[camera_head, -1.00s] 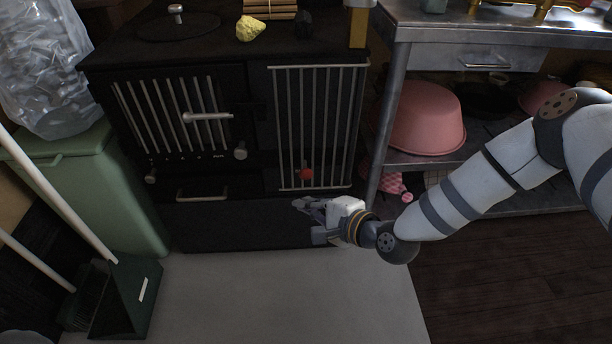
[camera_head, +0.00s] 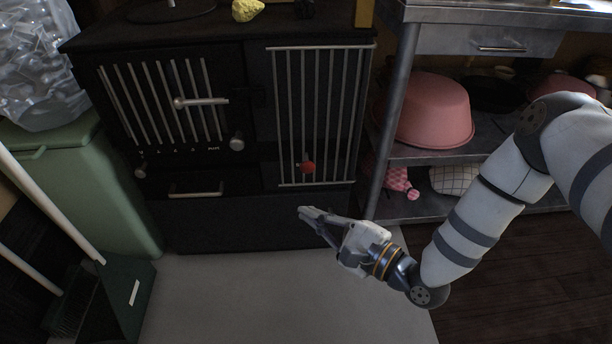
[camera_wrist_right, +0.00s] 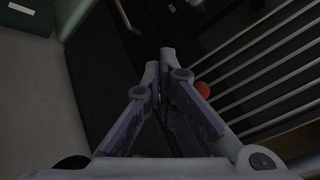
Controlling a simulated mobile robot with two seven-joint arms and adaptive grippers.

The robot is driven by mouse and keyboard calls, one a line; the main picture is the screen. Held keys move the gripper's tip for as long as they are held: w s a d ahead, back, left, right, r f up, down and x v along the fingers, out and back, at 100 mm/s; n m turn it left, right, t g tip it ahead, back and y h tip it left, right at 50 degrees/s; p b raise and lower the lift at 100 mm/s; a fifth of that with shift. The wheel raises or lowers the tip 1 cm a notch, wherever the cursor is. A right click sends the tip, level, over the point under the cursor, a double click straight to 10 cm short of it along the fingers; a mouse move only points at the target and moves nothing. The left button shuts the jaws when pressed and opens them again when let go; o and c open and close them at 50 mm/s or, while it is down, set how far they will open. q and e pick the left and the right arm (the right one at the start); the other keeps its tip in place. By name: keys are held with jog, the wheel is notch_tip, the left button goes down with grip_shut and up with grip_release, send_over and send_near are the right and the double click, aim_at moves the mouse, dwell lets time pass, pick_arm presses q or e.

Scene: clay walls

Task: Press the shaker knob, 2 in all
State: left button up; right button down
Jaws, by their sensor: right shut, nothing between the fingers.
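A dark stove has a round red knob (camera_head: 307,167) low on its barred right door. Round silver knobs sit on its left part, one at the right (camera_head: 236,144) and one at the lower left (camera_head: 140,172). No label shows which one is the shaker knob. My right gripper (camera_head: 303,211) is shut and empty, in front of the stove's lower panel and below the red knob, apart from it. In the right wrist view, the shut fingertips (camera_wrist_right: 160,62) point toward the stove, and the red knob (camera_wrist_right: 202,90) shows just right of them. My left gripper is not in view.
A green bin (camera_head: 85,185) with a clear bag stands left of the stove. A dustpan (camera_head: 125,300) is at the lower left. A metal table (camera_head: 440,38) with a pink tub (camera_head: 432,108) on its shelf stands at right. The pale floor mat (camera_head: 230,300) is clear.

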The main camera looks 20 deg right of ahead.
aim_at(306, 160)
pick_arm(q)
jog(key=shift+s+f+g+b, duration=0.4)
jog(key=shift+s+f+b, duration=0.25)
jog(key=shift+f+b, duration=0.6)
pick_arm(e)
jog(key=w+d, duration=0.2)
jog(key=w, duration=0.6)
jog(key=shift+w+d+r, duration=0.15)
jog(key=shift+w+d, duration=0.1)
jog(key=shift+w, duration=0.05)
pick_arm(q)
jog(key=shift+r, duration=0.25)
jog(key=shift+b, duration=0.3)
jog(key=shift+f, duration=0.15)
pick_arm(e)
jog(key=shift+w+d, duration=0.1)
jog(key=shift+w, duration=0.25)
